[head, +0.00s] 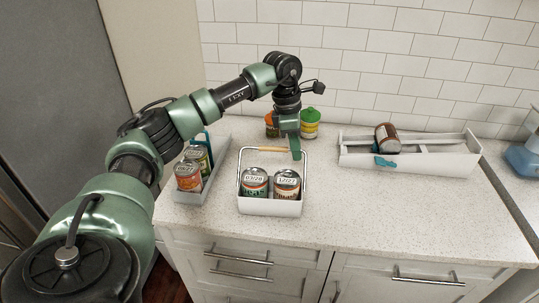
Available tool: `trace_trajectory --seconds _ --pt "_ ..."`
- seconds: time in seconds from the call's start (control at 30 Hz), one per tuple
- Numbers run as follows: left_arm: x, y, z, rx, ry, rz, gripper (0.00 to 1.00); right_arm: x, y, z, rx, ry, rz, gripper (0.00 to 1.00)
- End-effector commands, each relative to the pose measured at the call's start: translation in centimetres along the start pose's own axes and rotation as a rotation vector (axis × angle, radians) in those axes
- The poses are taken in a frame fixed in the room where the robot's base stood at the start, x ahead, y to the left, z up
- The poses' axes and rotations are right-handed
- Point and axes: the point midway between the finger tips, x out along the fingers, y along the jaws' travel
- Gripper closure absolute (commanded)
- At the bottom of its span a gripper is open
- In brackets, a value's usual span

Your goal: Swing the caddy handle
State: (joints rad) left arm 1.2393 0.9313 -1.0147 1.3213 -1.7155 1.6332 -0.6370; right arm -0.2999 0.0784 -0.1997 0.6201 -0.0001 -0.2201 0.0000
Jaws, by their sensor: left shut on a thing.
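The white caddy (270,207) stands on the counter with two cans in it, a dark green-labelled can (254,184) and a brown-labelled can (287,185). Its metal handle (241,170) with a wooden grip (270,149) stands raised over the cans. My left gripper (294,148) points down from above and is shut on the handle near the right end of its top bar. The fingers hide that part of the bar. My right gripper is not in view.
A grey tray (216,170) with several cans is left of the caddy. Behind it stand a yellow-green can (310,124) and an orange item (271,125). A white rack (425,162) with a tipped brown can (387,138) is at right. The front counter is clear.

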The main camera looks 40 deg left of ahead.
Motion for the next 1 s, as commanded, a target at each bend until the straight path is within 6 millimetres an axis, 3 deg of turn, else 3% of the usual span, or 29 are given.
trace_trajectory --seconds 1.0 --pt "1.1 1.0 -0.3 -0.001 0.0 0.001 1.0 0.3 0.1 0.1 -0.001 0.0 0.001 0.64"
